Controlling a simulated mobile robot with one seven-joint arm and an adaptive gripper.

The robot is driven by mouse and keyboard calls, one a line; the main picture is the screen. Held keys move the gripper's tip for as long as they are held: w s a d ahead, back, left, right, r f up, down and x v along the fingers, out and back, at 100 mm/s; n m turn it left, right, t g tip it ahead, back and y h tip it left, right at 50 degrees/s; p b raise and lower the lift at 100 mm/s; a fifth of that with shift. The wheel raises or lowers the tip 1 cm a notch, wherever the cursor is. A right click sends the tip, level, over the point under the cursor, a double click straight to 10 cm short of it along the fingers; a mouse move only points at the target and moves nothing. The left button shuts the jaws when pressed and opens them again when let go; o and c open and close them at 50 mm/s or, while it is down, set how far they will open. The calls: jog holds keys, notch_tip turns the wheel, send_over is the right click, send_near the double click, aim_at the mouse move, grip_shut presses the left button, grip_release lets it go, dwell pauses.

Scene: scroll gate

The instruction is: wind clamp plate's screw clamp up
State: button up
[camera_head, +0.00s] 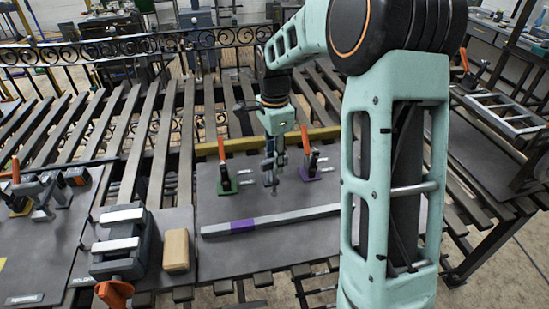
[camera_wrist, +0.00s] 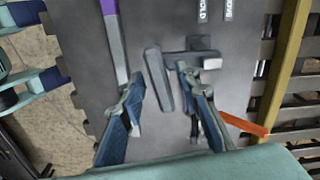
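My gripper (camera_wrist: 163,110) is open, with its two blue-grey fingers apart. In the head view it hangs over the grey clamp plate (camera_head: 215,250). In the wrist view, a flat grey bar (camera_wrist: 160,80) and a darker grey T-shaped part (camera_wrist: 180,58) with a pale end stand between and just beyond the fingertips. They look like a clamp, but I cannot tell whether this is the screw clamp or whether a finger touches it. An orange-handled clamp on a green base (camera_head: 223,165) stands left of my gripper, and one on a purple base (camera_head: 310,165) stands right.
A grey bar with a purple section (camera_head: 243,225) lies along the plate's front. A vise with an orange knob (camera_head: 122,245) and a wooden block (camera_head: 176,250) stand at left. A yellow rail (camera_head: 245,143) runs behind. My arm hides the plate's right side.

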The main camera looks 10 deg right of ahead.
grip_shut()
jog(key=shift+n, duration=0.4)
jog(key=n, duration=0.2)
jog(key=shift+n, duration=0.3)
jog(key=n, duration=0.4)
jog(key=shift+n, duration=0.3)
jog(key=n, duration=0.4)
jog(key=shift+n+p, duration=0.35)
jog(key=shift+n, duration=1.45)
